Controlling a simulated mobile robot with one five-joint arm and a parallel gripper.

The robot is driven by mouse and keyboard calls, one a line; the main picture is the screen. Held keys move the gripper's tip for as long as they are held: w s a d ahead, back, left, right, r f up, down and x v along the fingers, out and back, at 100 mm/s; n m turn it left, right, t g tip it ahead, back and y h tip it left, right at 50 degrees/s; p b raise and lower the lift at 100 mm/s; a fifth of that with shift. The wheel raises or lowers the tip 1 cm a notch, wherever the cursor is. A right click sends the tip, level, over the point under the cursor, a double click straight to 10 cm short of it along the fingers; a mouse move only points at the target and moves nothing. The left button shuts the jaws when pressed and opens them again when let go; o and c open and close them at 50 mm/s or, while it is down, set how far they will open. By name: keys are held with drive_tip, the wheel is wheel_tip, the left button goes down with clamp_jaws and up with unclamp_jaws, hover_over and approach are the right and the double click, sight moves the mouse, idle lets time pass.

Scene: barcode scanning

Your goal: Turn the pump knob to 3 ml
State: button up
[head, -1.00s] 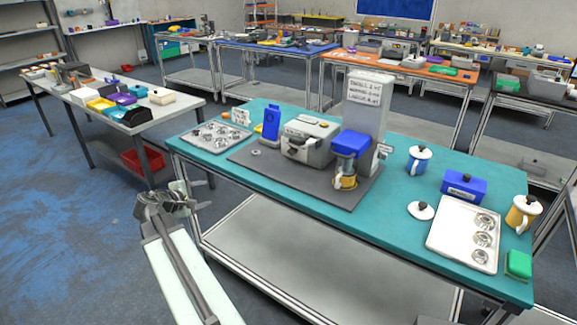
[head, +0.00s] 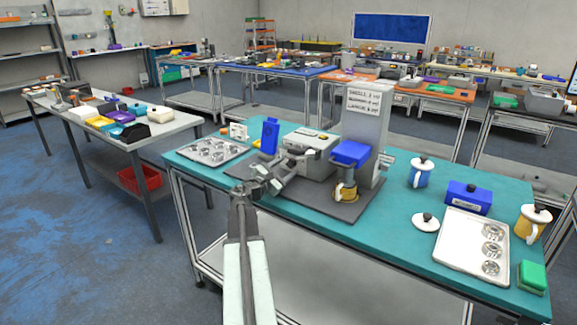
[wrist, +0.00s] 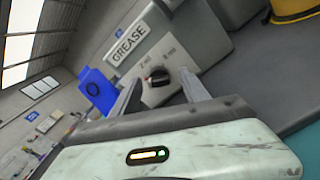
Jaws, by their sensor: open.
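The grease pump is a grey box (head: 308,158) on a dark mat on the teal table. In the wrist view its side shows a "GREASE" label (wrist: 127,40) and a black knob (wrist: 158,77) on a pale plate. A small red mark shows at the knob's left. A "2 ml" marking (wrist: 148,63) and another marking, probably "3 ml" (wrist: 170,51), stand above the knob. My gripper (head: 276,174) is open in front of the pump. In the wrist view its fingers (wrist: 162,84) flank the knob; I cannot tell whether they touch it.
A blue holder (head: 269,137) stands left of the pump. A blue-topped device over a yellow mug (head: 346,192) stands to its right, before a tall grey column with a sign (head: 364,125). A metal tray (head: 212,151) lies at the left end of the table.

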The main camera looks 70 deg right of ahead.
drive_tip(key=shift+x, duration=0.8)
